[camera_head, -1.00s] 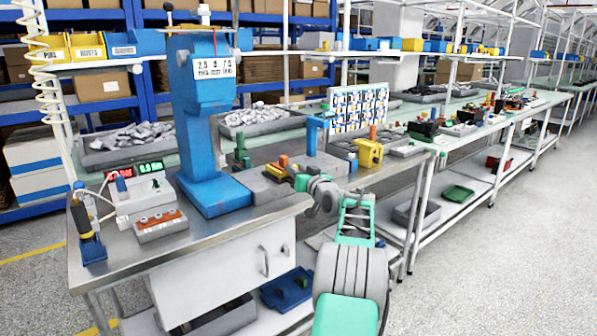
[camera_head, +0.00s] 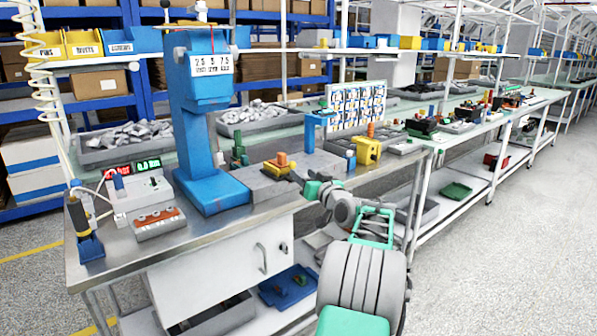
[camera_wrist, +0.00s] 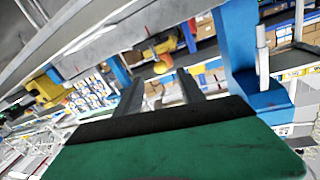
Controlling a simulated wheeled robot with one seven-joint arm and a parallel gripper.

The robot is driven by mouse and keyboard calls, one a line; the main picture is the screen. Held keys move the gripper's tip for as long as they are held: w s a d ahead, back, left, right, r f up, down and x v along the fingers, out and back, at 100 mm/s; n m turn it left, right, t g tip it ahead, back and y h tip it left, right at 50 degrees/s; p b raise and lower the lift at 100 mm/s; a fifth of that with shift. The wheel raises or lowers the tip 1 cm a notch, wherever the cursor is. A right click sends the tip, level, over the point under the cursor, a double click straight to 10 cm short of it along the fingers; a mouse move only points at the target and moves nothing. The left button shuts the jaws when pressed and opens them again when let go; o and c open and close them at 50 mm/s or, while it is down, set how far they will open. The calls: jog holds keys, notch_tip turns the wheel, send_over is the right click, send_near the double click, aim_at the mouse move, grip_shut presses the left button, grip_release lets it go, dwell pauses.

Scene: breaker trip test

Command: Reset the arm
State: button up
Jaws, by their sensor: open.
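My gripper (camera_head: 297,179) is small in the head view, at the end of my green and grey arm, just right of and below a grey block (camera_head: 262,187) on the steel bench. A yellow piece with an orange top (camera_head: 282,160) sits on that block. I see no contact between gripper and piece. In the wrist view my two dark fingers (camera_wrist: 160,77) stand apart with nothing clearly between them. The wrist view is strongly tilted.
A blue press (camera_head: 202,120) stands left of the block. A tester (camera_head: 137,192) with red and green readouts is at the bench's left. A yellow fixture (camera_head: 367,151) and a white card panel (camera_head: 357,107) stand to the right. The floor (camera_head: 500,270) at right is clear.

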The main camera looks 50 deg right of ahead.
jog(key=shift+s+a, duration=0.15)
jog(key=shift+s, duration=0.2)
